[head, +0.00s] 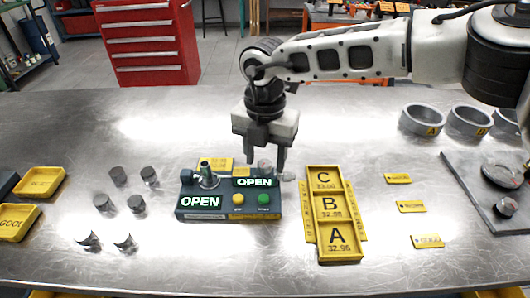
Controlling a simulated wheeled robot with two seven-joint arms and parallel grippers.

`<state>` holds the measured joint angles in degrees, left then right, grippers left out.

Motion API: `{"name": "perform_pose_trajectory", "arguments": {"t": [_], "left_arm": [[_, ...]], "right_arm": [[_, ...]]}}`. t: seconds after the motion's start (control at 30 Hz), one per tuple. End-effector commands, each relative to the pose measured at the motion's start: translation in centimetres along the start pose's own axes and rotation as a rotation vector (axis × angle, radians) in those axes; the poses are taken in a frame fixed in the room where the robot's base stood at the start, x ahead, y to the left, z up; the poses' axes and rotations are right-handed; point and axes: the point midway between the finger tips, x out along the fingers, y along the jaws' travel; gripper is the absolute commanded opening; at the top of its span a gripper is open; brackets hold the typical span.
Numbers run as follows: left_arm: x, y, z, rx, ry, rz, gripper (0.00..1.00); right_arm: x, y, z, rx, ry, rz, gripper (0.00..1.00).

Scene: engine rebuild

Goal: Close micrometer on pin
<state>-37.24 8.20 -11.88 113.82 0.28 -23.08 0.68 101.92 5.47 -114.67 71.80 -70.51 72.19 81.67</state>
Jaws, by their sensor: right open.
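The micrometer station (228,207) is a dark box with two lit "OPEN" signs, a yellow button (240,171) and a green button (263,199). A metal post (207,176) stands upright on its left part. My right gripper (266,168) points down at the back right of the station, its fingers apart. A small grey rounded part shows between the fingers; I cannot tell whether they touch it. A small metal piece (288,177) sticks out at the station's right. I cannot make out a pin in the micrometer. My left gripper is out of view.
A yellow tray (334,254) marked A, B and C stands right of the station. Yellow tags (411,206), metal rings (422,120) and a dark plate (470,200) are at right. The front table is clear.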

Motion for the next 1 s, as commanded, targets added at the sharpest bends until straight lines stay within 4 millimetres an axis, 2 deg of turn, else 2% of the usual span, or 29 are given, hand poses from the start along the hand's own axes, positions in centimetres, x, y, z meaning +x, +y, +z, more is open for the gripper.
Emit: {"name": "perform_pose_trajectory", "arguments": {"t": [0.3,0.33,0.47,0.5,0.77,1.0], "left_arm": [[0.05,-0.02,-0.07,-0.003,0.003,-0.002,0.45],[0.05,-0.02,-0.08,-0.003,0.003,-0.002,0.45],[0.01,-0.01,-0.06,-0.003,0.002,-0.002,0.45],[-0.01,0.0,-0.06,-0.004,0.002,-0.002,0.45],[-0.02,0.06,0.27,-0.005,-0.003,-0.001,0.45],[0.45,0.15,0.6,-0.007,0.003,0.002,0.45]], "right_arm": [[0.31,0.04,-0.01,0.0,0.0,0.001,0.48],[0.3,0.04,-0.01,0.0,0.0,0.001,0.42],[0.29,0.04,-0.01,0.0,0.0,0.001,0.06],[0.28,0.04,-0.01,0.0,0.0,0.001,0.03],[0.33,0.03,-0.01,-0.017,0.0,0.001,0.03],[0.51,0.07,0.01,-0.119,-0.001,0.002,0.03]]}}
